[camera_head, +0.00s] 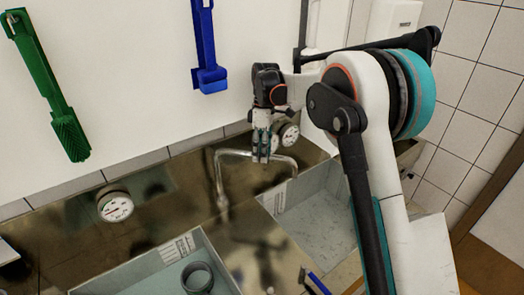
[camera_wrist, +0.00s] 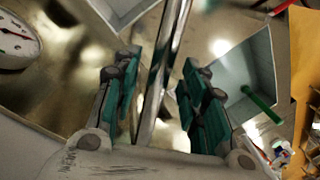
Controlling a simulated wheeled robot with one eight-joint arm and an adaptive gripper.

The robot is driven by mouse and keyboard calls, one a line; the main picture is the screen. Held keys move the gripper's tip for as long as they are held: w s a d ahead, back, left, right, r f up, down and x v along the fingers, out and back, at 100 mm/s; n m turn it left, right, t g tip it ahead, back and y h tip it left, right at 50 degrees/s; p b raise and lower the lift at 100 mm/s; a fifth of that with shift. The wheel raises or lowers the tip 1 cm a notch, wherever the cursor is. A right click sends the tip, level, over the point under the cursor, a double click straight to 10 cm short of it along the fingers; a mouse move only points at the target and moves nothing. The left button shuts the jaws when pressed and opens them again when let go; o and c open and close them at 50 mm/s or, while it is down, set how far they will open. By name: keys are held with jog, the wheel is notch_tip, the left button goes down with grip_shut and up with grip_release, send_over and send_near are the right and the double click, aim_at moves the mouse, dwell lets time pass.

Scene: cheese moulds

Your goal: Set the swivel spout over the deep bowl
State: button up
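A left bowl (camera_head: 150,272) holds a dark round tub. I cannot tell which bowl is the deep one. My gripper (camera_head: 262,158) is at the spout's horizontal run. In the wrist view, the pipe (camera_wrist: 163,75) passes between my teal fingers (camera_wrist: 160,90), with gaps on both sides; the fingers are open. My fingers partly hide the spout in the head view.
Round dial gauges (camera_head: 115,206) sit along the back. A green brush (camera_head: 45,85) and a blue brush (camera_head: 207,50) hang on the wall. A green stick (camera_wrist: 262,104) lies at a grey bowl in the wrist view. A blue-handled tool (camera_head: 317,282) lies in front.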

jog(key=shift+r, duration=0.1)
notch_tip(320, 180, up, 12)
jog(key=w, duration=0.2)
jog(key=shift+w+d+f, duration=0.15)
jog(key=shift+d+f, duration=0.05)
jog(key=shift+d, duration=0.15)
